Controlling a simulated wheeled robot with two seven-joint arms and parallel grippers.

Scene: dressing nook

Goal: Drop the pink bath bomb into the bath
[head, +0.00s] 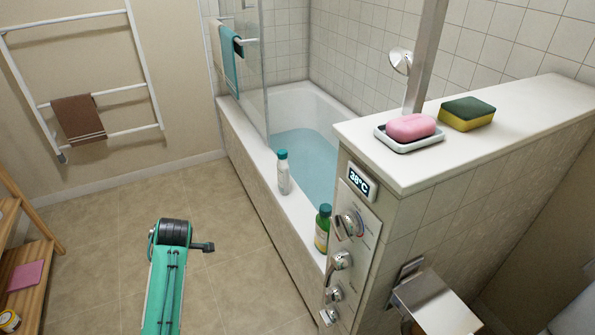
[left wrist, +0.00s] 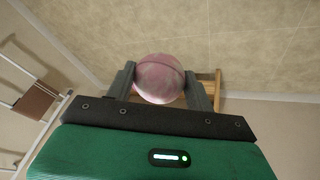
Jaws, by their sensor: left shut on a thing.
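The pink bath bomb (left wrist: 160,77) is a mottled pink ball in the left wrist view. It sits between the two grey fingers of my left gripper (left wrist: 160,88), which is shut on it. In the head view my left arm rises over the floor, left of the bath; I cannot make out the fingers or the bath bomb there. The white bath (head: 243,135) holds blue-green water (head: 305,160) and stands in the middle, behind a tiled half wall. My right gripper is not in view.
A white-and-teal bottle (head: 283,175) and a green bottle (head: 322,228) stand on the bath's near rim. A glass screen (head: 252,80) covers part of its far left side. The half wall (head: 480,120) carries pink soap (head: 411,127) and a sponge (head: 467,113). Floor left of the bath is clear.

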